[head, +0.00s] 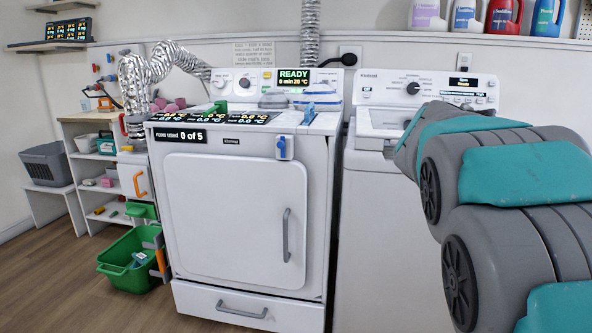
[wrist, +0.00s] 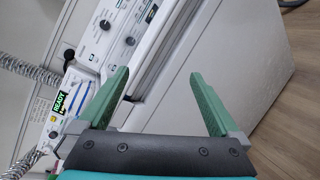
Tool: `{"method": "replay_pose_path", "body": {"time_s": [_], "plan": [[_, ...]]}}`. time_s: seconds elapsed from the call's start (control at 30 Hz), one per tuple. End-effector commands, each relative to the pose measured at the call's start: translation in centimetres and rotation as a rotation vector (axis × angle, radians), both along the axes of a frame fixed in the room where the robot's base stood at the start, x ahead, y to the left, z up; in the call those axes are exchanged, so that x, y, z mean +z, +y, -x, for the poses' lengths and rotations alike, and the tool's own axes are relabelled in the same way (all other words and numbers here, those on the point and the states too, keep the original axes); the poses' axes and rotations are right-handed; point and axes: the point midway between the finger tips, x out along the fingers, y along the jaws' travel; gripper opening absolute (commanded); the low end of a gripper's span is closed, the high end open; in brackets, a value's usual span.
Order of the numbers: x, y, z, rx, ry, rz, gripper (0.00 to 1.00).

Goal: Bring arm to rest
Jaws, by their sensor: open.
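My arm reaches in from the right in the head view, in front of the white washer (head: 380,235). My gripper shows in the wrist view (wrist: 160,95), with two green fingers spread apart and nothing between them. The fingers point toward the washer, whose white side and top edge (wrist: 235,65) fill much of that tilted view. In the head view the gripper's fingers cannot be made out.
A white dryer (head: 235,215) with a shut door stands left of the washer, its display reading READY. A green basket (head: 122,268) is on the floor at left, by a white shelf (head: 95,175). Detergent bottles (head: 465,16) stand above the washer. Wooden floor is clear at front left.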

Motion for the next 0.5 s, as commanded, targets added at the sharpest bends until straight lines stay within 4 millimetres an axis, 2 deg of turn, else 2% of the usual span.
{"method": "replay_pose_path", "body": {"time_s": [0.17,0.27,0.3,0.37,0.4,0.47,0.5], "plan": [[-5.3,-0.6,5.3,-0.159,0.017,-0.268,0.99],[-9.5,-0.4,9.7,-0.292,0.036,-0.459,0.99],[-11.6,0.0,11.8,-0.357,0.049,-0.544,0.99],[-14.6,0.8,15.2,-0.458,0.068,-0.671,0.99],[-16.7,1.5,17.6,-0.532,0.09,-0.747,0.99],[-19.4,2.9,20.9,-0.634,0.116,-0.854,0.99],[-21.3,3.9,23.4,-0.709,0.139,-0.918,0.99]]}}
